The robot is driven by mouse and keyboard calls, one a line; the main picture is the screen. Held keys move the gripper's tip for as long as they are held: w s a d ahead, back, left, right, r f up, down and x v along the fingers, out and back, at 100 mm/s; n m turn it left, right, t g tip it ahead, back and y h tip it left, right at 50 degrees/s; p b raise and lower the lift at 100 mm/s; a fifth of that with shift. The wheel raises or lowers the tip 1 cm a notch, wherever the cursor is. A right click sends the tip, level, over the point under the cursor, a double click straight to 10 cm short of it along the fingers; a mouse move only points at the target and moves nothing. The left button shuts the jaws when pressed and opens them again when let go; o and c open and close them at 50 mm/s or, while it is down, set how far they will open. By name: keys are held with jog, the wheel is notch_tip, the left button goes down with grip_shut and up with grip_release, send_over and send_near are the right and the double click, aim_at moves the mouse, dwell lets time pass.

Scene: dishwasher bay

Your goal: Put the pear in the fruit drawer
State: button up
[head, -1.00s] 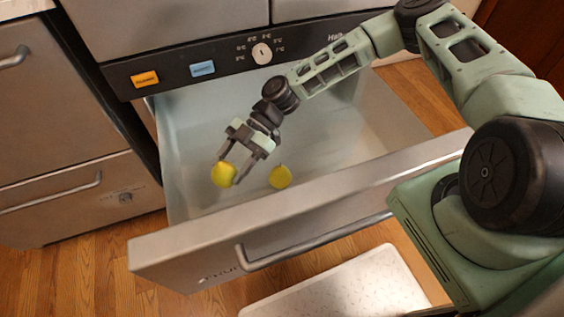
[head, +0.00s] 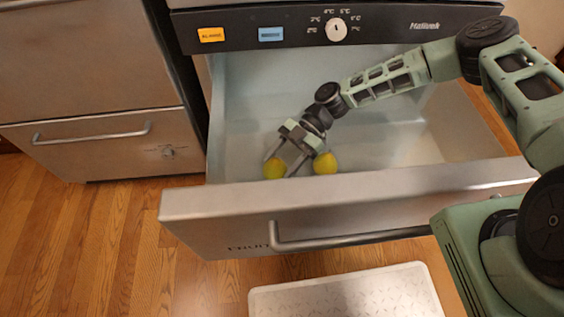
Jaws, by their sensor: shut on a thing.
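The fruit drawer (head: 350,199) is pulled open, with "FRUIT" lettered on its front. My gripper (head: 279,168) reaches down into it behind the front panel. It is shut on a yellow-green fruit, the pear (head: 273,171), which shows between its fingers low in the drawer. Whether the pear touches the drawer floor is hidden by the front panel. A second yellow-green fruit (head: 326,163) lies in the drawer just right of my gripper, its lower edge close to the panel. Both are too small to tell their shapes well.
A control strip with a dial (head: 336,29) and orange (head: 211,35) and blue (head: 271,34) labels runs above the drawer. A closed steel drawer (head: 90,140) stands at left. A white speckled mat (head: 350,293) lies on the wooden floor. The drawer's right side is clear.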

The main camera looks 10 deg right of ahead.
jog(key=o, duration=1.1)
jog(key=shift+f, duration=0.1)
jog(key=shift+w+d, duration=0.1)
jog(key=p+v, duration=0.1)
jog(key=v, duration=0.6)
jog(key=shift+d, duration=0.1)
